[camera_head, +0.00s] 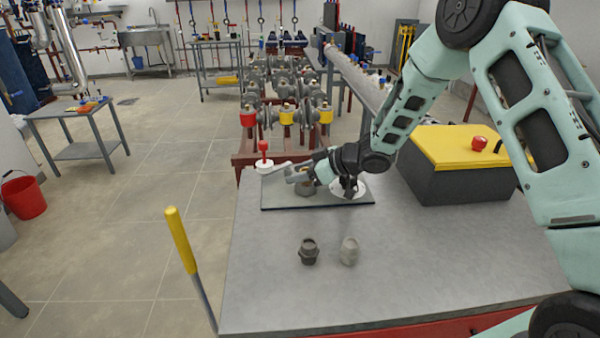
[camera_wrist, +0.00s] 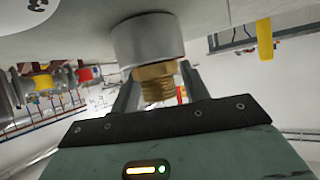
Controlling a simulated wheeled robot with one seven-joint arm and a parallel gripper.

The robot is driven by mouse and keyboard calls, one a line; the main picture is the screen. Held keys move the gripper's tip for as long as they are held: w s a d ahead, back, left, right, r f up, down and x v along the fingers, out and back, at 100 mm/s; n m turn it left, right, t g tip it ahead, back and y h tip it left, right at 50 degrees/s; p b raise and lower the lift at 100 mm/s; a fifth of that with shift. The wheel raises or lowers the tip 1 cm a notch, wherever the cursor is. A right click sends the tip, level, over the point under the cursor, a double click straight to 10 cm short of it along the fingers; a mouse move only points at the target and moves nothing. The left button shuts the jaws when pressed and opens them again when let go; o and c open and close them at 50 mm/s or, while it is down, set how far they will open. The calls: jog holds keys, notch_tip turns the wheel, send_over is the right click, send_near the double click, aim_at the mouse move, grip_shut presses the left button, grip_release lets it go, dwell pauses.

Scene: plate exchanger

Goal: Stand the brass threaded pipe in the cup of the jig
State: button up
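The brass threaded pipe (camera_wrist: 157,84) shows in the wrist view, where the picture is turned over and the table is at the top. Its hex part meets the mouth of the grey round cup (camera_wrist: 148,40) of the jig, and its threaded end points away from the cup. How deep it sits is hidden. My gripper (camera_wrist: 160,75) has one finger on each side of the pipe. A gap shows between the thread and the right finger. In the head view, my gripper (camera_head: 296,173) is over the jig's cup (camera_head: 306,188), and the pipe cannot be made out there.
A dark fitting (camera_head: 309,252) and a pale fitting (camera_head: 349,252) stand on the grey table (camera_head: 440,265) in front. A red-knobbed part (camera_head: 264,152) is at the left of the jig plate (camera_head: 318,207). A black box with a yellow top (camera_head: 455,145) stands at right.

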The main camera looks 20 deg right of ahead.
jog(key=shift+o, duration=0.4)
jog(key=v, duration=1.7)
jog(key=shift+s+r, duration=0.2)
jog(key=s+a+r+m+h, duration=0.1)
jog(key=s+a+h, duration=0.15)
jog(key=a, duration=0.35)
jog(key=s+a+r+m+h, duration=0.1)
jog(key=a+r+h, duration=0.1)
jog(key=a+h, duration=0.25)
jog(key=s+a+g+h, duration=0.1)
jog(key=s+a+g, duration=0.2)
jog(key=s, duration=1.1)
jog(key=s+a+g+h, duration=0.1)
jog(key=s+a+g, duration=0.2)
jog(key=s, duration=1.1)
jog(key=shift+a+f+m+g, duration=0.3)
jog(key=shift+m+g, duration=0.1)
jog(key=shift+g, duration=0.3)
jog(key=shift+s, duration=0.1)
